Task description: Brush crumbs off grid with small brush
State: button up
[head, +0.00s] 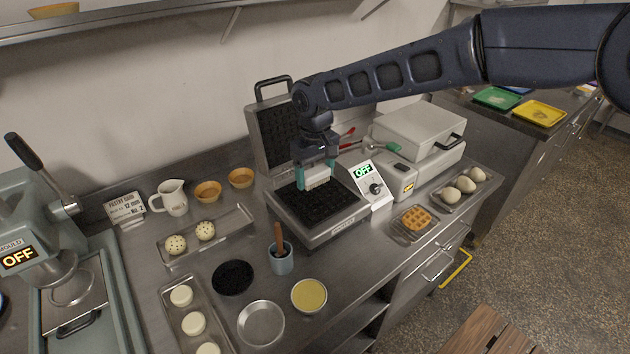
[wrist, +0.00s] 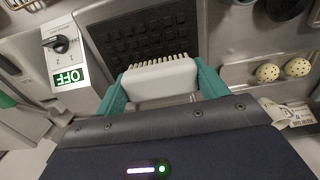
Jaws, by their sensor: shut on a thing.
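My gripper (head: 317,176) is shut on a small white brush (head: 317,183), which also shows in the wrist view (wrist: 160,82) between the two teal fingers. In the wrist view its bristles point toward the black grid (wrist: 152,35). In the head view the brush is over the back part of the waffle iron's lower grid (head: 318,206). I cannot tell whether the bristles touch the grid. The iron's lid (head: 275,135) stands open behind. Its control box display (head: 363,170) reads OFF. No crumbs can be made out on the dark grid.
A blue-grey cup (head: 281,262) with a wooden-handled tool stands in front of the iron. A waffle on a wire rack (head: 398,233) lies to the right. A closed appliance (head: 420,130) stands at right behind. A tray with dotted balls (head: 236,222) lies left.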

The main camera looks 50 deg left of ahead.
jog(key=shift+r, duration=0.9)
jog(key=shift+w, duration=0.1)
